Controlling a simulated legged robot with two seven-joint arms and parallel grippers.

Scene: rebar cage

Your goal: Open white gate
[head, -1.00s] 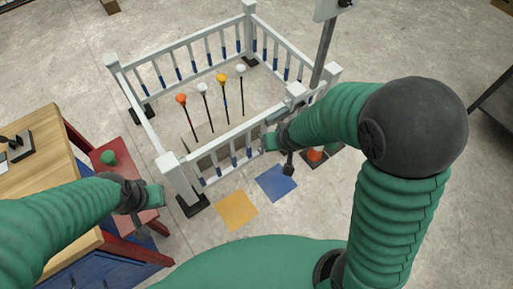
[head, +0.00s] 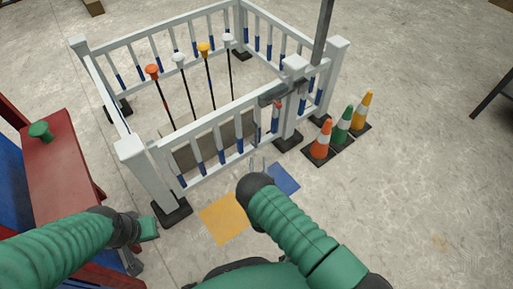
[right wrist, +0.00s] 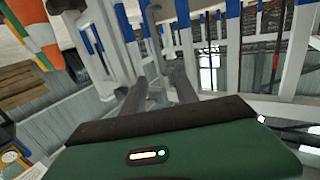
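The white gate (head: 212,119) is the front panel of a white fence pen, with bars that are blue at the bottom. It spans from the left front post (head: 146,172) to the right post (head: 290,112). A grey latch piece (head: 283,93) sits at its top right end. I cannot tell whether the gate is slightly ajar. My right gripper (head: 258,164) is in front of the gate, low and left of the latch, its fingers apart and empty. In the right wrist view its fingers (right wrist: 160,88) point toward white and blue bars. My left gripper (head: 150,228) is left of the gate; its fingers are unclear.
Several poles with coloured tops (head: 204,50) stand inside the pen. Traffic cones (head: 342,125) stand right of the gate. Yellow (head: 224,217) and blue (head: 284,180) floor squares lie before it. A red bench (head: 62,170) is at the left. Open floor lies at the right.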

